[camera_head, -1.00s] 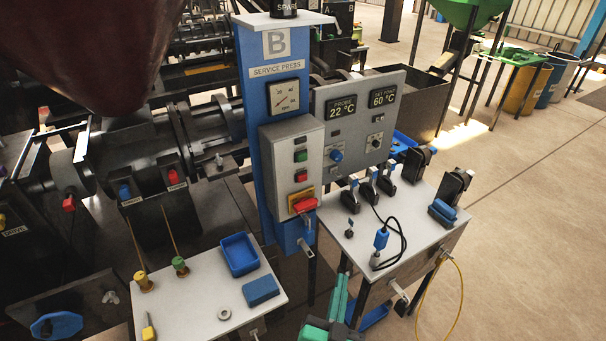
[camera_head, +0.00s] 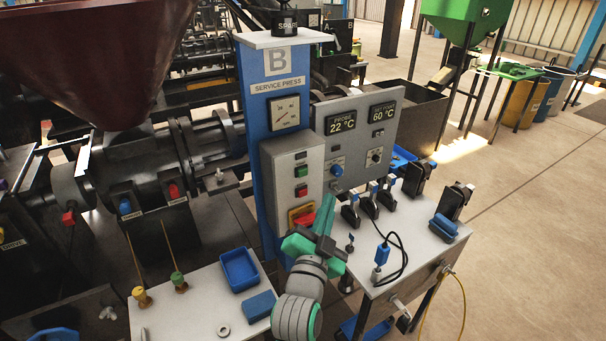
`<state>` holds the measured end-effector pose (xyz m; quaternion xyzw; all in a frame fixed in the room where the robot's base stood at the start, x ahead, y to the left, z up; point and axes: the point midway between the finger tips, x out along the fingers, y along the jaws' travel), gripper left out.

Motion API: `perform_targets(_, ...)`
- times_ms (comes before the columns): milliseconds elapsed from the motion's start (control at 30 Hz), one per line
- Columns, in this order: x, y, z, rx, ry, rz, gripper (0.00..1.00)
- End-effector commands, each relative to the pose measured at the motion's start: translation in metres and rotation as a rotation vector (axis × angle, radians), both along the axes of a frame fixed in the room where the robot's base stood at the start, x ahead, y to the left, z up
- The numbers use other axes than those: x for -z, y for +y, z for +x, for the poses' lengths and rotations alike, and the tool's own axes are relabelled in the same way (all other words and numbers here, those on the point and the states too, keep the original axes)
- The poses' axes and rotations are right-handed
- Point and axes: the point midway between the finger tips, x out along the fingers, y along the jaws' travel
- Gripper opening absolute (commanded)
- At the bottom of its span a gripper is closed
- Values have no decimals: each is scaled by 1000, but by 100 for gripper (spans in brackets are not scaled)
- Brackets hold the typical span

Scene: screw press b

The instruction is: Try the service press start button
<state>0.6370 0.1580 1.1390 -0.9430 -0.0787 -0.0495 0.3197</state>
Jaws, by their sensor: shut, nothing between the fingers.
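The grey control box (camera_head: 291,182) is fixed to the blue column (camera_head: 258,117) marked B, Service Press. On its front are a green button (camera_head: 301,171), a red button (camera_head: 301,190) below it, and a red rotary switch (camera_head: 304,216) on a yellow plate at the bottom. Labels by the buttons are too small to read. My gripper (camera_head: 330,198) is shut and empty, its green fingers pointing up, just right of the box and lower than the green button. It looks apart from the buttons, but depth is hard to judge. My wrist partly covers the column's lower part.
A grey panel (camera_head: 351,118) reads 22 °C and 60 °C, right of the box. A right table (camera_head: 425,253) holds black clamps and a blue plug with cable. A left table (camera_head: 190,310) holds a blue tray (camera_head: 239,268) and blue block (camera_head: 260,306).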

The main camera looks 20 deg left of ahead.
Motion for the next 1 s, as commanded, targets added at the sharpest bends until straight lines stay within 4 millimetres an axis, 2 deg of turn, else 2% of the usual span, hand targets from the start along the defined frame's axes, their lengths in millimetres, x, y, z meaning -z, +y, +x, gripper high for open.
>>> perform_targets(267, 0, 4, 4, 2, 0, -2, 0)
perform_targets(700, 0, 46, 35, -2, -1, -1, 0)
perform_targets(1000, 0, 66, 51, -1, -1, -1, 0)
